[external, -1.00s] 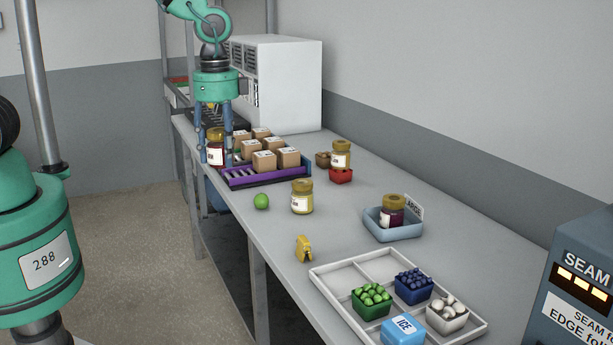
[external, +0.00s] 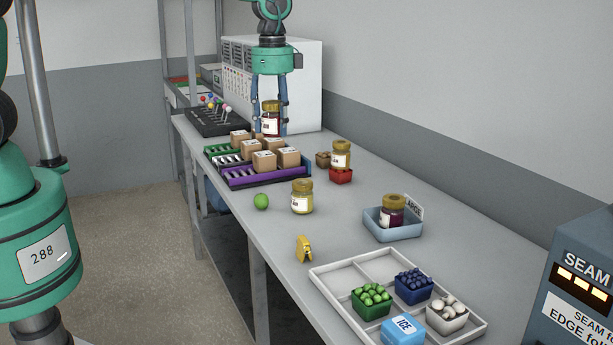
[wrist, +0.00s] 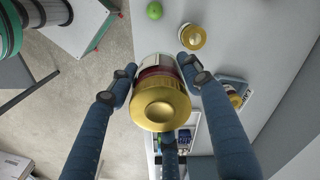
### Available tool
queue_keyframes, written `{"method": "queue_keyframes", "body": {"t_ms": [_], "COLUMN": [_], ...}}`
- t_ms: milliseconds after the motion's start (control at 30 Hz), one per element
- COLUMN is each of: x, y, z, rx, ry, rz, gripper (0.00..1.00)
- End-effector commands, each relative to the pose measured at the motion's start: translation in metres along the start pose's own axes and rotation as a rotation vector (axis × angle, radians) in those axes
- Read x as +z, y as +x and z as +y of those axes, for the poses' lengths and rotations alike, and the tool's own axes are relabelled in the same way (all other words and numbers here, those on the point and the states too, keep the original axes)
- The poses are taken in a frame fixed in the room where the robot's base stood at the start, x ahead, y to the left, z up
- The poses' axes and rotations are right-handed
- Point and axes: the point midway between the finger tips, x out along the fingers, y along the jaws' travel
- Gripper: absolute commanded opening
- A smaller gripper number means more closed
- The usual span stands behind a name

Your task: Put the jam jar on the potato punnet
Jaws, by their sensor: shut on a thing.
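My gripper (external: 270,132) is shut on a jam jar (external: 271,119) with dark red contents, a white label and a gold lid. It holds the jar upright at the far end of the table, near the white cabinet and behind the crate of boxes. In the wrist view the jar's gold lid (wrist: 160,104) sits between my blue fingers.
A crate (external: 265,178) with several boxes, a lime (external: 261,201), another yellow jar (external: 302,197), a blue tray (external: 405,231) with a dark jar, a yellow item (external: 304,248) and a white divided tray (external: 330,283) stand nearer.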

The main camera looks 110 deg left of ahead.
Motion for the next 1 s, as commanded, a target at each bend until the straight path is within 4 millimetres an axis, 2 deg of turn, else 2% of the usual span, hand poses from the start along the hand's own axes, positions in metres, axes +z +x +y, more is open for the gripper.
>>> {"method": "queue_keyframes", "body": {"t_ms": [33,500,1000], "x": [-0.004,-0.031,-0.040], "y": [-0.003,-0.010,-0.008], "z": [-0.012,-0.111,-0.215], "rx": [-0.001,0.000,0.000], "ry": [-0.003,-0.012,-0.022], "rz": [0.001,0.000,0.000], "gripper": [0.10,0.10,0.10]}}
